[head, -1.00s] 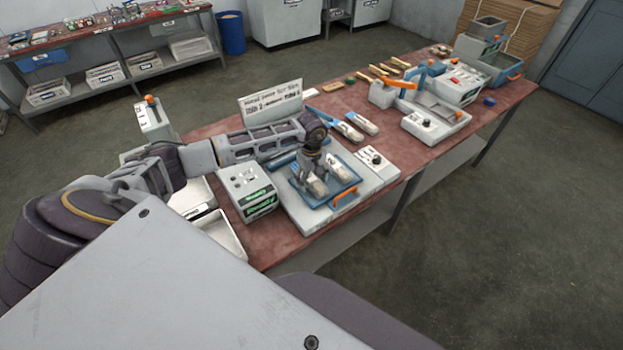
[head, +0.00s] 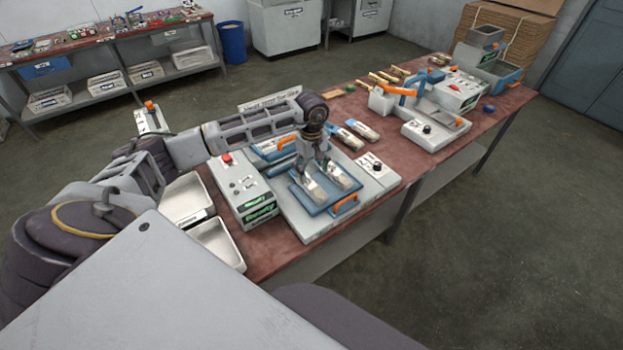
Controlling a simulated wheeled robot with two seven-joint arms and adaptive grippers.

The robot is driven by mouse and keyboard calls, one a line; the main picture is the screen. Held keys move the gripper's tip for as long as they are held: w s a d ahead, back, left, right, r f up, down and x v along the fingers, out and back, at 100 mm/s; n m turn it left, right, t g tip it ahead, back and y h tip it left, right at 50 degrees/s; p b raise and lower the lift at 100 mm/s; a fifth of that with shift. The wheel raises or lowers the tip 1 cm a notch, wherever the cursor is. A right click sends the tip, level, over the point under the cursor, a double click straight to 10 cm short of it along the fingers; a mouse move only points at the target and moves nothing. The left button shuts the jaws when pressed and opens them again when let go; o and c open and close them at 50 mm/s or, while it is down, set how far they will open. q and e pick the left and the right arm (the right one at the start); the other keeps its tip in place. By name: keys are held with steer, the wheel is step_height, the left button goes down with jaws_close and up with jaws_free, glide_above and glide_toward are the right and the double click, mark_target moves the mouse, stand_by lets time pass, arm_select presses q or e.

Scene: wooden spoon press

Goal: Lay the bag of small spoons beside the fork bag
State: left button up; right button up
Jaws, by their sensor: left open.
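A blue tray (head: 318,208) with an orange handle sits on a pale machine base near the table's front edge. Two clear bags with pale contents lie side by side in it, a left bag (head: 314,192) and a right bag (head: 346,180). I cannot read which holds small spoons and which holds forks. My left gripper (head: 324,170) points down over the tray, open, with its fingertips just above or beside the bags; contact cannot be told. Two more bags, one nearer (head: 344,138) and one farther (head: 363,131), lie on the table behind. My right gripper is not in view.
A grey control box (head: 243,190) with a red button and green displays stands left of the tray. White bins (head: 217,243) lie farther left. A small knob panel (head: 373,167) is right of the tray. A press with an orange lever (head: 408,92) stands farther right on the red table.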

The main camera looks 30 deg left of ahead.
arm_select(q)
step_height(320, 180, up, 4)
steer(key=shift+f+b, duration=0.1)
steer(key=shift+b, duration=0.2)
stand_by(0.8)
